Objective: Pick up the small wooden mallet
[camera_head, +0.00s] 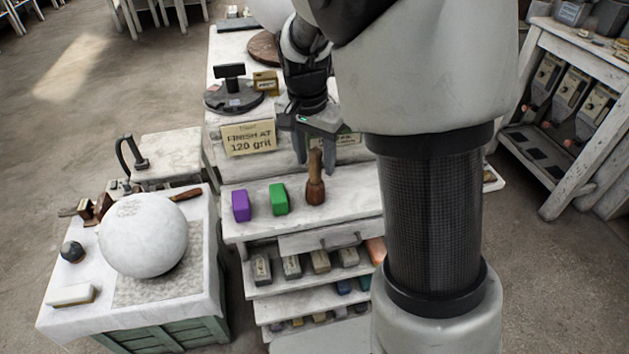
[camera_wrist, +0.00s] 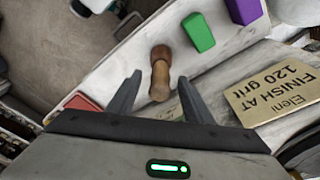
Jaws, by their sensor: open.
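The small wooden mallet (camera_head: 315,190) stands upright on the white shelf top, with its brown head down and its paler handle up. In the wrist view the mallet (camera_wrist: 160,66) shows between the two fingers, its handle end toward my gripper. My gripper (camera_head: 316,170) is open, its fingers pointing down on either side of the mallet's handle in the head view. In the wrist view the gripper (camera_wrist: 157,95) holds nothing, and I cannot tell whether a finger touches the handle.
A green block (camera_head: 278,199) and a purple block (camera_head: 241,206) stand left of the mallet. A "FINISH AT 120 grit" sign (camera_head: 250,138) stands behind them. A large plaster sphere (camera_head: 143,235) rests on the table at left. Lower shelves hold several small blocks.

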